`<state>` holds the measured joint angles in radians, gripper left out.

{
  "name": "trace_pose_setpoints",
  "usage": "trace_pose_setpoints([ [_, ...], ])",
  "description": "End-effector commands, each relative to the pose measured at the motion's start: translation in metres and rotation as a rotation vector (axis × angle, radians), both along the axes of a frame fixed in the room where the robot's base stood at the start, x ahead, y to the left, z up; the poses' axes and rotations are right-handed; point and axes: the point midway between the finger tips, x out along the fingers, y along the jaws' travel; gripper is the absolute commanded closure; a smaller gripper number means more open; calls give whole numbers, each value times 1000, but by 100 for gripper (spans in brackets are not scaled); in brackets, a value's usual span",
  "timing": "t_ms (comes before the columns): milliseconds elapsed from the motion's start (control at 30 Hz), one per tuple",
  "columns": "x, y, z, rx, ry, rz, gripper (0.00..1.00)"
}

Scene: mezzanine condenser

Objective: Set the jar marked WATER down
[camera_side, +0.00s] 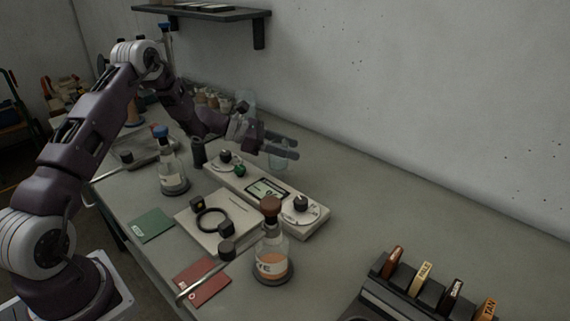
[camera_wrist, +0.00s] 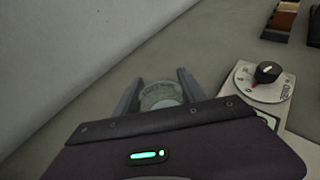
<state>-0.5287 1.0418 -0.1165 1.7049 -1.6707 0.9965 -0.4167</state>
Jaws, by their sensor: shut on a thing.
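My gripper (camera_side: 290,146) is shut on a clear glass jar (camera_side: 283,160), with one finger on each side of it, behind the long control unit. In the wrist view the jar (camera_wrist: 160,92) stands between the fingers of my gripper (camera_wrist: 159,84). Small dark lettering shows near its top, too small to read, so I cannot confirm the WATER mark. The jar looks upright. I cannot tell whether its base touches the bench or is a little above it. My gripper's body hides its near side in the wrist view.
The control unit (camera_side: 262,190) with knobs is close in front of the jar. A blue-stoppered flask (camera_side: 172,172), a brown-stoppered bottle (camera_side: 272,258) and a plate with a black ring (camera_side: 213,222) stand nearer. A rack (camera_side: 405,300) is at right. Bare bench (camera_side: 400,215) lies right of the unit.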

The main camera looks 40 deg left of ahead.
Motion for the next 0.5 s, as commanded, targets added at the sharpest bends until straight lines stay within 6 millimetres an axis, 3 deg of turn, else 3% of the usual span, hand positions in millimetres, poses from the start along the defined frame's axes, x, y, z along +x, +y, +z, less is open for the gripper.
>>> trace_pose_setpoints([
  [200,-1,0,-34,-1,2,0,94],
  [500,0,0,-37,1,-1,0,94],
])
